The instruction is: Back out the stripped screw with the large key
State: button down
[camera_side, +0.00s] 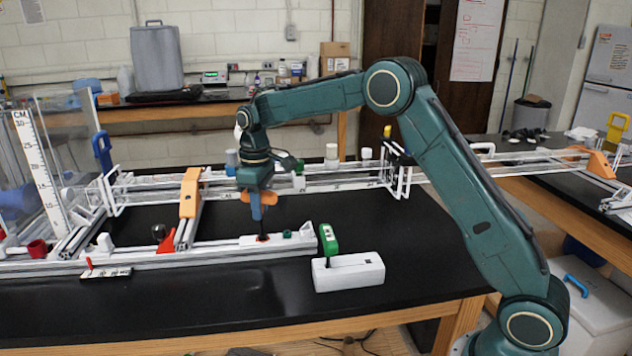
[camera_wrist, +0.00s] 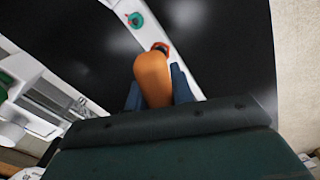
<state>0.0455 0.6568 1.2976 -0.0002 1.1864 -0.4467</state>
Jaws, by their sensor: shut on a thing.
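My gripper (camera_side: 263,209) is shut on the orange handle of a key (camera_side: 246,197) and holds it upright above the white front rail (camera_side: 215,245). The key's dark shaft points down to a red-marked spot (camera_side: 263,238) on that rail. In the wrist view the orange handle (camera_wrist: 153,78) sits between my blue fingers (camera_wrist: 158,92), with the red mark (camera_wrist: 161,47) just beyond it. The screw head is hidden, so I cannot tell whether the tip is seated in it. A green-marked spot (camera_side: 287,234) lies to the right on the rail.
A green-handled key (camera_side: 328,240) stands at a white holder block (camera_side: 350,273) right of the rail's end. An orange bracket (camera_side: 190,193) rises left of my gripper. White frame rails run behind.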

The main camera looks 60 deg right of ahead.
jog(key=shift+f+n, duration=0.1)
jog(key=shift+n, duration=0.3)
jog(key=shift+n, duration=1.5)
jog(key=shift+n, duration=1.5)
jog(key=shift+n, duration=1.5)
